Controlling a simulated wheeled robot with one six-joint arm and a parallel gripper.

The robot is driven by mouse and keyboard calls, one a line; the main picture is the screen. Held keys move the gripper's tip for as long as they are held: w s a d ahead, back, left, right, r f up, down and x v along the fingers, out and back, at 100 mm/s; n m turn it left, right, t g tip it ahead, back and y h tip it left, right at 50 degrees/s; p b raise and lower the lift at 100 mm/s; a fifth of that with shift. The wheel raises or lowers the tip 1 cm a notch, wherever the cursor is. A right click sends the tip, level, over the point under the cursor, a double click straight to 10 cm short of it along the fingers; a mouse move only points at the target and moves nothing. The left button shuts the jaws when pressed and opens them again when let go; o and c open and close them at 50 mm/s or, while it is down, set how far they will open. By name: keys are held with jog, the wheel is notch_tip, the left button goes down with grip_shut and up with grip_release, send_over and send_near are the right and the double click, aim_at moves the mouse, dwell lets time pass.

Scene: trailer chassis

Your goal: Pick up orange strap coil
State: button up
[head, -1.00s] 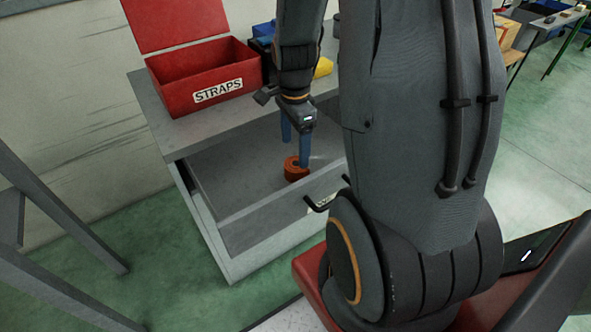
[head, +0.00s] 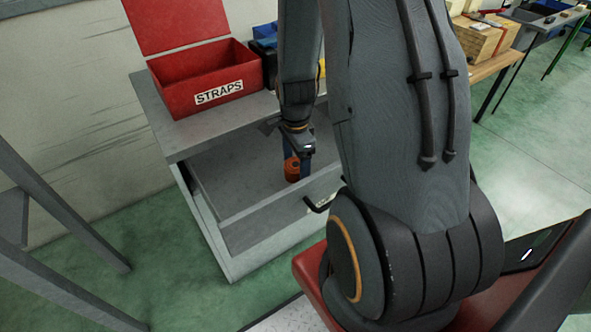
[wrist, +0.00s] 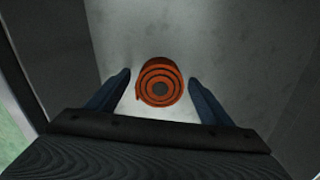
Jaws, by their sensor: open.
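The orange strap coil (head: 291,169) lies in the open grey drawer, near its front wall. In the wrist view the coil (wrist: 159,82) shows its round spiral end with a dark centre, between the two blue fingers and slightly beyond their tips. My gripper (head: 297,160) is lowered into the drawer over the coil, and its fingers partly hide the coil in the head view. In the wrist view my gripper (wrist: 160,85) is open, with a visible gap between the coil and each finger.
The drawer (head: 240,180) is otherwise bare where I see it, with a dark handle (head: 319,205) on its front. A red open box labelled STRAPS (head: 205,78) stands on the grey cabinet top above. Grey metal legs (head: 60,205) stand at the left.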

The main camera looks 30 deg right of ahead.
jog(key=c, duration=1.2)
jog(key=shift+c, duration=0.3)
jog(key=shift+r, duration=0.15)
